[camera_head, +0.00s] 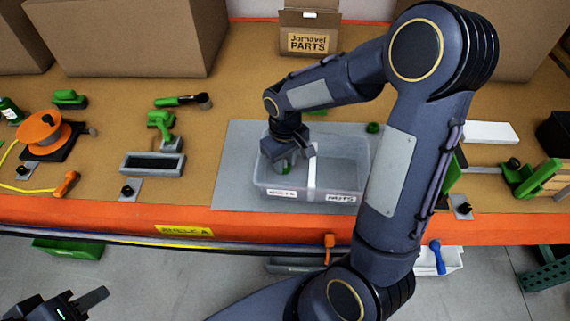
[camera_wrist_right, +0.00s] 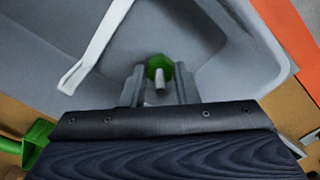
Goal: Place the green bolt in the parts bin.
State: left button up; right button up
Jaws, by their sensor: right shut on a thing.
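The parts bin (camera_head: 340,150) is a pale translucent tray on a grey mat, split by a white divider (camera_head: 311,178). Its right compartment is labelled NUTS; the left label is too small to read surely. My right gripper (camera_head: 288,164) points down into the left compartment. It is shut on the green bolt (camera_wrist_right: 158,68), whose green head and grey shank show between the fingers in the wrist view, above the bin floor. My left gripper (camera_head: 82,303) is at the bottom left corner, away from the bin, partly cut off; its opening is unclear.
A small green part (camera_head: 373,127) lies behind the bin. Green clamps (camera_head: 530,178) are at right. Cardboard boxes (camera_head: 125,38) line the back.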

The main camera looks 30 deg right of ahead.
jog(key=shift+f, duration=0.85)
jog(key=shift+f, duration=0.2)
jog(key=o, duration=1)
jog(key=shift+o, duration=0.2)
